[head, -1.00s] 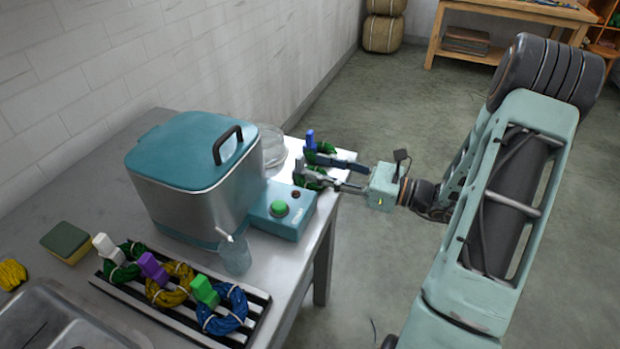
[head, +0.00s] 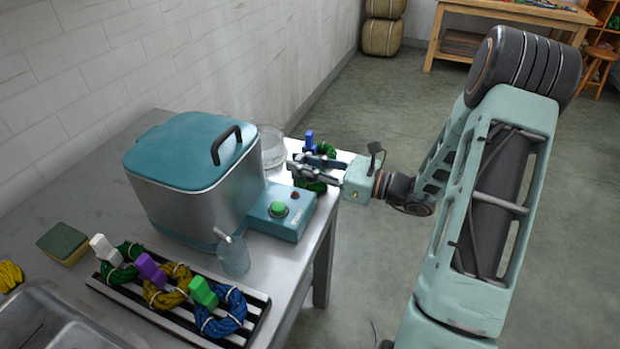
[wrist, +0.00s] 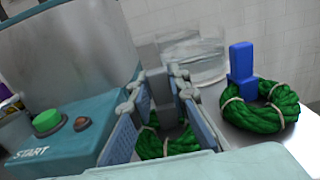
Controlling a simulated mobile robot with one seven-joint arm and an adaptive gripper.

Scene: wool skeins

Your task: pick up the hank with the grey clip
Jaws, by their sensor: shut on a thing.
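The hank with the grey clip is a green coil (wrist: 165,143), partly hidden by my fingers in the wrist view. Its grey clip (wrist: 160,88) stands between my finger pads. In the head view the green coil (head: 318,187) shows beneath my gripper (head: 305,168). My gripper, also in the wrist view (wrist: 158,110), is shut on the grey clip. The coil appears to be still at the table top, though its underside is hidden.
A green hank with a blue clip (wrist: 242,62) lies close on the right. A clear dish (head: 271,146) stands behind. The teal-lidded steel vat (head: 200,185) and its control box (head: 283,213) are close by. A rack (head: 180,318) holds three clipped hanks.

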